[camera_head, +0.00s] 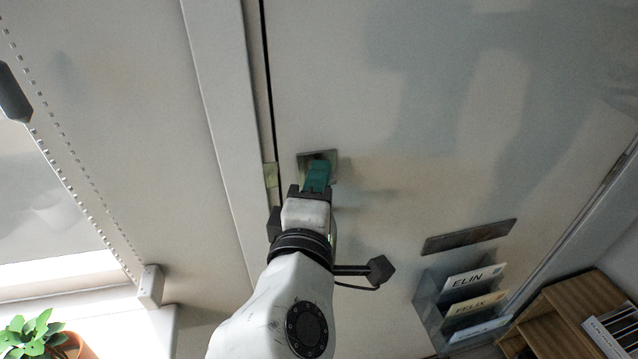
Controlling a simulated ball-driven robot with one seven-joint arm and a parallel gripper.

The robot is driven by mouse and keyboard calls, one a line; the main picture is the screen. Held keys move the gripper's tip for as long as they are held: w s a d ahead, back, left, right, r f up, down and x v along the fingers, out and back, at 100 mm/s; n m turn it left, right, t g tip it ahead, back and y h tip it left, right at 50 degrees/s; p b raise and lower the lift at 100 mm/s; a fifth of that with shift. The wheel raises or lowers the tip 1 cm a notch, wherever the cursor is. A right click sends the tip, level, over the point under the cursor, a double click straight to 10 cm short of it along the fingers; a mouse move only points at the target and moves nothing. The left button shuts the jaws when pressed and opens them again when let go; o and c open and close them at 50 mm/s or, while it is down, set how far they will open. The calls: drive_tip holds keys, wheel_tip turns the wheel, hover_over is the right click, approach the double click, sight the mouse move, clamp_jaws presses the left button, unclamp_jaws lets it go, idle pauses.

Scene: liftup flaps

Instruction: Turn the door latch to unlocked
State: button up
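The door (420,120) is a large pale panel filling the middle and right of the view. Its latch shows as a small square metal plate (309,158) near the door's left edge. My gripper (316,180) is at the plate, reaching up from below. A teal piece lies over the plate's lower part, just beyond the gripper's dark end. I cannot tell if it is the latch's knob or my fingers. The gripper's body hides this spot, so neither its opening nor the latch's turn can be read.
A pale frame post (222,130) runs along a dark gap left of the door. A dark strip (468,237) and a clear holder with name cards (470,290) are on the door at lower right. A wooden shelf (560,310) and a potted plant (36,335) stand at the bottom corners.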

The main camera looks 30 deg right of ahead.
clamp_jaws()
drive_tip(key=m+y+p, duration=0.1)
drive_tip(key=m+y, duration=0.1)
drive_tip(key=m, duration=0.2)
drive_tip(key=m+g+y+p, duration=0.1)
drive_tip(key=m+y, duration=0.2)
drive_tip(key=m, duration=0.1)
drive_tip(key=m+y+p, duration=0.1)
drive_tip(key=m+y, duration=0.1)
drive_tip(key=m, duration=0.3)
drive_tip(key=shift+s+d+r, duration=0.1)
drive_tip(key=shift+d+r, duration=0.15)
idle(0.5)
drive_tip(key=shift+y, duration=0.3)
drive_tip(key=shift+m, duration=0.3)
